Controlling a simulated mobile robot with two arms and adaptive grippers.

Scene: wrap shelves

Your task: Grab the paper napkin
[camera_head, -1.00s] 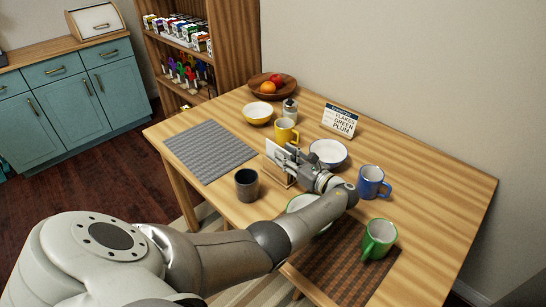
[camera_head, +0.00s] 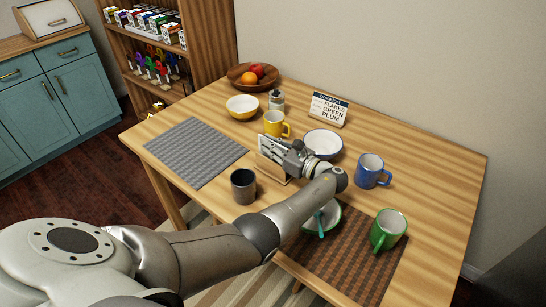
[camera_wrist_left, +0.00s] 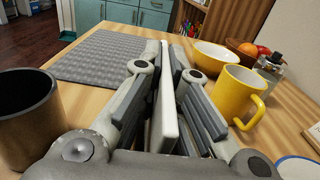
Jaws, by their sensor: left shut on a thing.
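A white, thin paper napkin (camera_wrist_left: 165,100) stands upright between the fingers of my left gripper in the left wrist view. My left gripper (camera_head: 272,152) is shut on it, low over the middle of the table in the head view. A wooden holder (camera_head: 272,171) shows just below the gripper, partly hidden by it. I cannot tell whether the napkin is still inside the holder. My right gripper is not in view.
A dark cup (camera_head: 243,188) stands close left of the gripper, and a yellow mug (camera_head: 274,124) and white bowl (camera_head: 323,143) close behind and right. A blue mug (camera_head: 369,171), green mug (camera_head: 388,231) and bowl with a teal utensil (camera_head: 329,216) are near my arm. The grey mat (camera_head: 195,151) is bare.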

